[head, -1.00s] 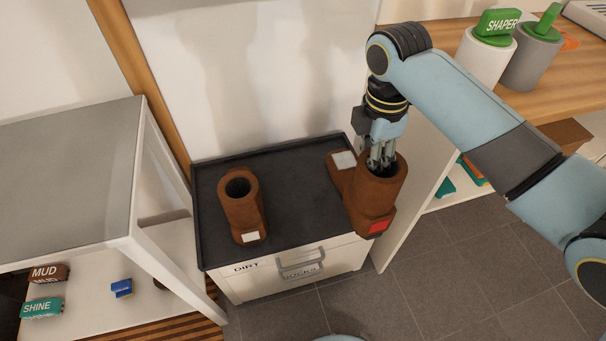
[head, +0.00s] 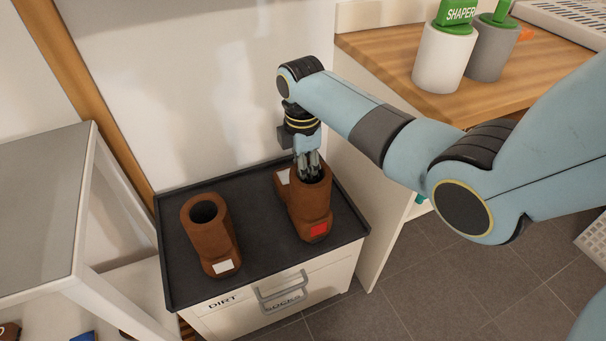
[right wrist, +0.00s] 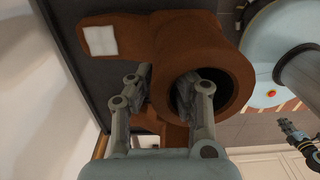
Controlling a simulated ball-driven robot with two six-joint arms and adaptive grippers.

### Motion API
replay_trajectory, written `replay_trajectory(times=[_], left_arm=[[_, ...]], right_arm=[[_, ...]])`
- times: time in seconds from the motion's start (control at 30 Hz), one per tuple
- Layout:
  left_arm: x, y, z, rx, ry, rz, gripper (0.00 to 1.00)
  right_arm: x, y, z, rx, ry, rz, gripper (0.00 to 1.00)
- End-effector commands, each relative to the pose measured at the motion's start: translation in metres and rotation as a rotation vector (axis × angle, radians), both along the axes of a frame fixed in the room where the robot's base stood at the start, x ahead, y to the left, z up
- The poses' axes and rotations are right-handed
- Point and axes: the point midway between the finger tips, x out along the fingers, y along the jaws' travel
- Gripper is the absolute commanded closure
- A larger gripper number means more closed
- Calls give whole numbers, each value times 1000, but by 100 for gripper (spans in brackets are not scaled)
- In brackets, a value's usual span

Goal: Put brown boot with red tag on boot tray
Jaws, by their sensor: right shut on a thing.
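The brown boot with the red tag (head: 314,215) is upright over the right part of the dark boot tray (head: 262,240); I cannot tell whether its sole touches the tray. My right gripper (head: 309,176) is shut on the boot's upper rim. In the right wrist view, one finger goes into the boot's opening (right wrist: 242,88) and the other is outside its wall. What looks like my left gripper (right wrist: 291,130) shows small at the right edge of the right wrist view; its jaws are too small to read.
A brown boot with a white tag (head: 208,235) stands at the tray's left. Another white-tagged boot (head: 281,180) is close behind the held boot, partly hidden. A wooden counter (head: 390,65) with shaper pots (head: 443,58) is at the right. Bare tray lies between the front boots.

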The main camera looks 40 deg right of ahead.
Motion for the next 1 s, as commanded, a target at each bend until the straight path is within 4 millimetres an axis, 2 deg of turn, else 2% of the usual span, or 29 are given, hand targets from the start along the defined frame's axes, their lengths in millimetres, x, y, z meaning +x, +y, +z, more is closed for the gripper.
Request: replay_trajectory(times=[0.03, 0.37, 0.4, 0.53, 0.83, 1.0], left_arm=[[-2, 0, -4, 0, 3, 0, 100], [-2, 0, -3, 0, 4, 0, 100], [-2, 0, -3, 0, 3, 0, 100], [-2, 0, -3, 0, 3, 0, 100], [-2, 1, -2, 1, 3, 0, 100], [2, 1, 9, 1, -3, 0, 100]], right_arm=[[1, 0, -6, 0, -1, 0, 100], [1, 0, -7, -1, -3, 0, 100], [0, 0, -7, 0, -1, 0, 79], [0, 0, -7, 0, -1, 0, 62], [0, 0, -5, 0, -2, 0, 60], [1, 0, 19, -1, -5, 0, 60]])
